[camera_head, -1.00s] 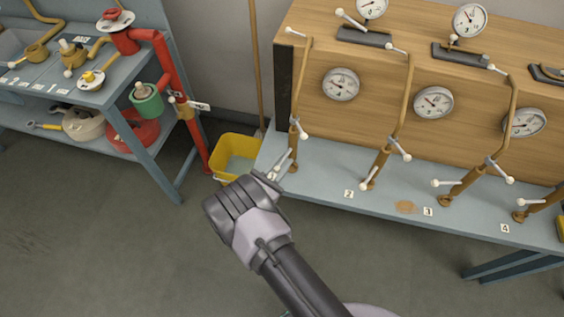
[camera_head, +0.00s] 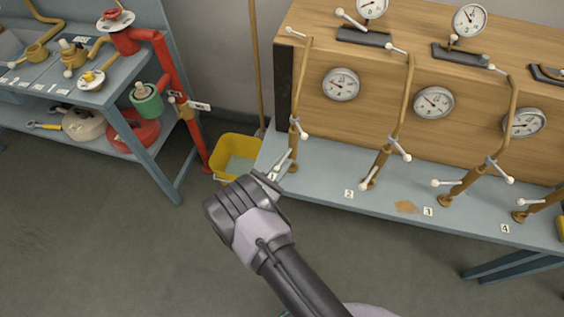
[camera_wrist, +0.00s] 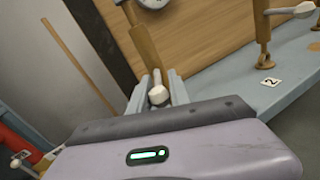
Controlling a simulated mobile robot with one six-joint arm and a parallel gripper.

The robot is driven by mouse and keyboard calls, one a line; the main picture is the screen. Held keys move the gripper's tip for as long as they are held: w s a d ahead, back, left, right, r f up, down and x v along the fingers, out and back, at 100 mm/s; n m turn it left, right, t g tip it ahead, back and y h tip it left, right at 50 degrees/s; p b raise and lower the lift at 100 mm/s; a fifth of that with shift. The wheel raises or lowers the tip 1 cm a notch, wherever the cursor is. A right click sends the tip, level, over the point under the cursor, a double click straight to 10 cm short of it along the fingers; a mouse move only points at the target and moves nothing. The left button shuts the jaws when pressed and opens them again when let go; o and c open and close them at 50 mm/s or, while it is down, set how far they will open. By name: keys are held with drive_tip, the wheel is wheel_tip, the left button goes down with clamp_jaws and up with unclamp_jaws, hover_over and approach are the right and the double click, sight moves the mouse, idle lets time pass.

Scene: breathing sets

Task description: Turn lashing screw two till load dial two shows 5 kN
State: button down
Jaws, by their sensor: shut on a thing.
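Lashing screw two (camera_head: 382,160), a brown upright screw with white-tipped cross handles, stands by the plate marked 2 (camera_head: 349,194). In the wrist view its lower part (camera_wrist: 262,35) is at the right, apart from my gripper. Load dial two, seemingly the round white gauge (camera_head: 433,102) to its right, has a needle too small to read. My gripper (camera_head: 271,183) is at the bench's left front corner, beside lashing screw one (camera_head: 294,140). In the wrist view its jaws (camera_wrist: 158,99) are shut on a white handle knob (camera_wrist: 158,94) at screw one; the contact is partly hidden.
The blue-grey bench (camera_head: 320,187) carries a row of similar screws before a wooden panel (camera_head: 385,75) with several gauges. A yellow bucket (camera_head: 222,152) stands left of the bench. A brown stain (camera_head: 405,207) lies near plate 3. The floor (camera_head: 100,235) is clear in front.

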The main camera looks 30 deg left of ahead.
drive_tip(key=shift+d+n+y+p, duration=0.4)
drive_tip(key=shift+n+y, duration=0.1)
drive_tip(key=shift+y, duration=0.3)
drive_tip(key=c, duration=1.2)
unclamp_jaws()
drive_tip(key=shift+a, duration=0.1)
drive_tip(key=s+d+p, duration=0.1)
drive_tip(key=s+p, duration=0.2)
drive_tip(key=s, duration=1.4)
drive_tip(key=shift+s+d, duration=0.15)
drive_tip(key=shift+d, duration=0.15)
